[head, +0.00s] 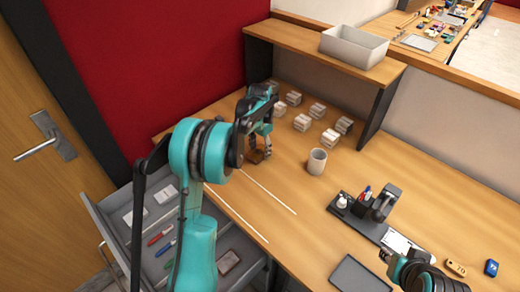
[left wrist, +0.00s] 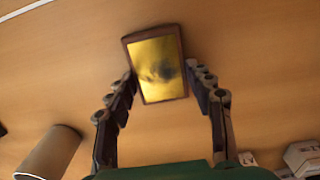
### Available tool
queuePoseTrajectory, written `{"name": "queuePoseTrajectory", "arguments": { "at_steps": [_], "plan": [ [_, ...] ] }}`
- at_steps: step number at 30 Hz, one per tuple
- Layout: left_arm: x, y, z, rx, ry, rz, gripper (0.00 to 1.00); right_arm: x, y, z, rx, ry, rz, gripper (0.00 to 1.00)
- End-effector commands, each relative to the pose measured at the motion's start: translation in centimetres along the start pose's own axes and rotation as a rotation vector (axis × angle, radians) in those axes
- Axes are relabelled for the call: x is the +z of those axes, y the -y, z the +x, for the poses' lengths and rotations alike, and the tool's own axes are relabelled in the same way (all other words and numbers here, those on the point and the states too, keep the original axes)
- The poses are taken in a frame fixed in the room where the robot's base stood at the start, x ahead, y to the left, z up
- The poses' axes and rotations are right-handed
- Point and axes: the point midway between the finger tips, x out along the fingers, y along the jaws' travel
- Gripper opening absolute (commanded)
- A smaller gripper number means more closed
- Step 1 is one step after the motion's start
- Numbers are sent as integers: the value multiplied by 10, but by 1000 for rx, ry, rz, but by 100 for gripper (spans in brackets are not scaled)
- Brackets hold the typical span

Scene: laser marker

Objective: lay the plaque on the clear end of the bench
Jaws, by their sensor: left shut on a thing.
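The plaque (left wrist: 157,65) has a gold face in a dark brown frame. In the left wrist view it sits between the fingers of my left gripper (left wrist: 162,85), which is shut on it, over bare wood. In the head view my left gripper (head: 260,152) points down over the left part of the wooden bench (head: 325,215), and the plaque is mostly hidden there. I cannot tell whether it touches the wood. Two thin pale lines (head: 268,191) mark the bench nearby. Part of my right arm shows at the bottom right; its gripper's jaws are not clear.
A grey mug (head: 317,161) stands right of my left gripper, with several small white stacks (head: 302,122) behind. An open drawer (head: 98,218) holds pens and a brown-framed piece. A black device (head: 384,203), dark tray (head: 358,276) and tags (head: 456,268) are at the right.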

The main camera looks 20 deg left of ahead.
Motion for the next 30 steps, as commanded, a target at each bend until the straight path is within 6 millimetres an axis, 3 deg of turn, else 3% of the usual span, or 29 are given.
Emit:
{"name": "queuePoseTrajectory", "arguments": {
  "at_steps": [1, 2, 3, 4, 13, 17, 30],
  "plan": [
    [0, 0, 3, 0, 0, 0, 23, 1, 0, 2, 0, 0, 0, 31],
    [0, 0, 2, 0, 0, 0, 60, 1, 0, 1, 0, 0, 0, 31],
    [0, 0, 2, 0, 0, 0, 71, 1, 0, 1, 0, 0, 0, 31],
    [0, 0, 2, 0, 0, 0, 73, 1, 0, 1, 0, 0, 0, 31],
    [0, 0, 0, 0, 0, 0, 73, 0, 0, 0, 0, 0, 0, 31],
    [0, 0, -11, 0, 0, 0, 73, -3, 0, -4, 0, 0, 0, 31],
    [0, 0, -102, 0, 0, 0, 73, -20, 0, -28, 0, 0, 0, 31]
  ]
}}
